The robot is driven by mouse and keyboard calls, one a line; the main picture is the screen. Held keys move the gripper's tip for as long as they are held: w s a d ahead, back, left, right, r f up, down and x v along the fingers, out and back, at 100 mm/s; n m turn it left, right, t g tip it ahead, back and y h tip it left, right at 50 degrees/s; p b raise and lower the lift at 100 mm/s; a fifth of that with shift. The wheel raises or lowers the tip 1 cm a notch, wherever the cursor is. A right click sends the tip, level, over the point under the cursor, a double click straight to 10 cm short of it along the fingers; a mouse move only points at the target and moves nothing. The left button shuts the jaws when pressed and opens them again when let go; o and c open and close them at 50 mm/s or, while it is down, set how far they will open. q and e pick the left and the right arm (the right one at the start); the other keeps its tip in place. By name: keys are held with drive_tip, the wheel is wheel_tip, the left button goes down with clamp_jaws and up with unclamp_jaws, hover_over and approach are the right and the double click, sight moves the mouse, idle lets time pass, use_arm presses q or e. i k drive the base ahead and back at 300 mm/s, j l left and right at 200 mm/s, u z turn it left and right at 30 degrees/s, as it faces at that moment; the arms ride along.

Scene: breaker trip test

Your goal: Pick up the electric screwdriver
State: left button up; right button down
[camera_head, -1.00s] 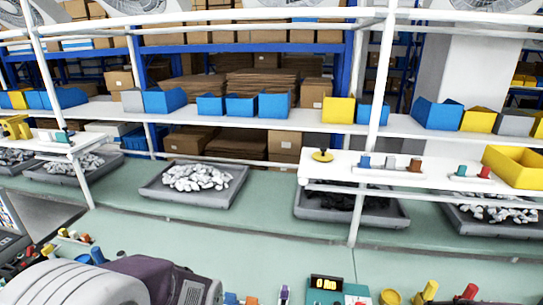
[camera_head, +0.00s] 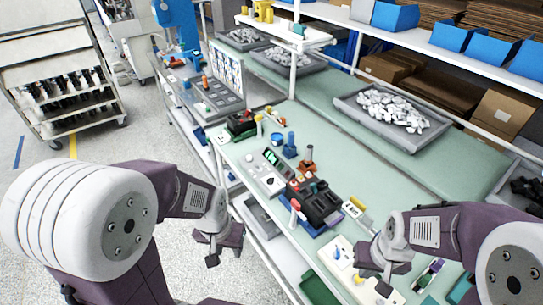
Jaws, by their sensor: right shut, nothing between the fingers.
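I cannot tell for certain which item is the electric screwdriver. Small upright tools stand on the green bench, among them a blue one (camera_head: 290,146) and an orange-brown one (camera_head: 308,160). My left gripper (camera_head: 213,257) hangs beside the bench's left edge, over the floor, apart from the tools; its finger opening is unclear. My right gripper (camera_head: 372,282) is shut and empty over the front of the bench, above a white board (camera_head: 342,257) with small coloured parts. It partly hides that board.
A black device (camera_head: 318,203) and a meter-like box (camera_head: 264,173) stand mid-bench. A grey tray of white parts (camera_head: 395,112) lies behind. A shelf with blue bins (camera_head: 455,36) runs along the back right. A wheeled rack (camera_head: 65,85) stands at left.

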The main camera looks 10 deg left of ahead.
sight(310, 148)
drive_tip(key=z, duration=2.15)
drive_tip(key=k+u, duration=0.15)
drive_tip(key=k, duration=0.35)
